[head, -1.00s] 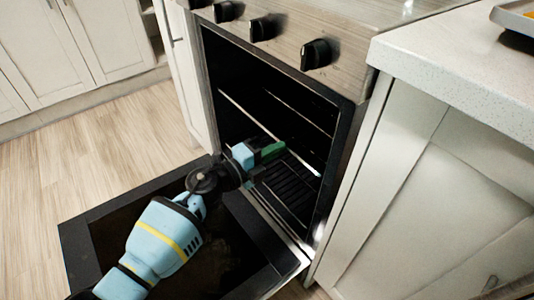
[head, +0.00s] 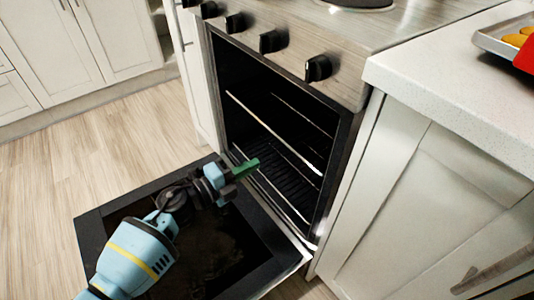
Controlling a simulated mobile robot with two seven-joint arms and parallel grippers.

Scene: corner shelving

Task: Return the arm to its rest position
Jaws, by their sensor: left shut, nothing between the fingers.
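My left gripper (head: 246,169) is at the mouth of the open oven (head: 275,135), above the inner edge of the lowered door. Its green fingers are shut with nothing between them and point toward the oven. My left arm comes in from the lower left and passes over the oven door (head: 95,222). Inside the oven, wire racks (head: 285,135) show and no food is seen on them. My right gripper does not show.
The lowered oven door juts over the wooden floor (head: 110,150). A pale counter (head: 430,75) stands at right, with a metal tray (head: 487,40) of orange-brown pieces and something red at its edge. Stove knobs (head: 318,68) line the front. White cabinets (head: 60,50) stand at left.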

